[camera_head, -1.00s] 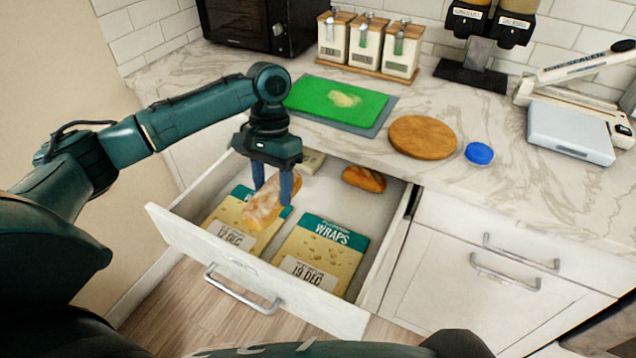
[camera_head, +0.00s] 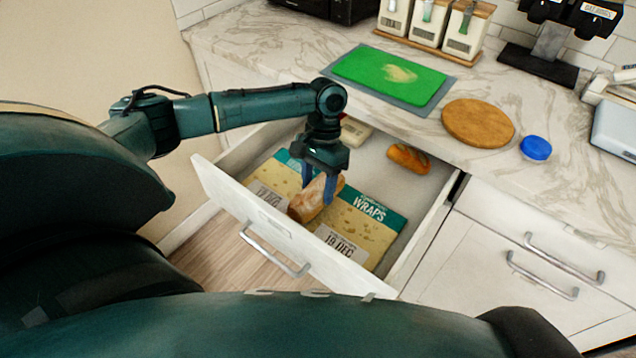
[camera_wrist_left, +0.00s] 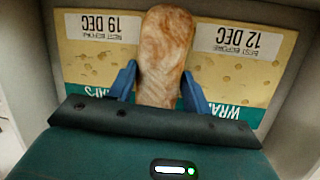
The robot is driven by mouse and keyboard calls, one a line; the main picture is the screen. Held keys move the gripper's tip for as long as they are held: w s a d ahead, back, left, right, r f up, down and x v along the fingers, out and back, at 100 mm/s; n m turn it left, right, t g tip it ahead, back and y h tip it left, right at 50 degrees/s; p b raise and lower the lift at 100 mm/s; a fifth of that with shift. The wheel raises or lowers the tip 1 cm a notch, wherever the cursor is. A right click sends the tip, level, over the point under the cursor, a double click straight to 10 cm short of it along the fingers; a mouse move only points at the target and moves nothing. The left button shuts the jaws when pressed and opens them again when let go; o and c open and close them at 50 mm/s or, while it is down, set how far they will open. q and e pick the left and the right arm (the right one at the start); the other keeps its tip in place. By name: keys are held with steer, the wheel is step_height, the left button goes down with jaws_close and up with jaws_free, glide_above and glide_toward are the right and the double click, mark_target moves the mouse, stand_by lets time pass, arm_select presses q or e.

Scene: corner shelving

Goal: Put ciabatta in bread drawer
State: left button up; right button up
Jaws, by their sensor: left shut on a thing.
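The ciabatta (camera_head: 309,203) is a pale brown, floury loaf inside the outline of the open bread drawer (camera_head: 272,222). My left gripper (camera_head: 320,188) is shut on it from above, with one blue finger on each side. In the left wrist view the ciabatta (camera_wrist_left: 165,52) lies lengthwise between the fingers (camera_wrist_left: 158,88), above two wraps packs. Whether it touches the packs is hard to tell. My right gripper is not in view.
A wraps pack (camera_head: 375,228) lies on the drawer floor, another to its left. A small brown loaf (camera_head: 409,158) and a pale packet (camera_head: 354,131) lie at the drawer's back. A green board (camera_head: 388,75), round wooden board (camera_head: 478,122) and blue lid (camera_head: 535,148) are on the counter.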

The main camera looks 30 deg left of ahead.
arm_select(q)
steer(key=shift+f, duration=0.1)
steer(key=shift+f, duration=0.45)
steer(key=o, duration=1)
steer(key=v, duration=1.3)
steer(key=shift+s+r, duration=0.1)
steer(key=shift+r, duration=0.05)
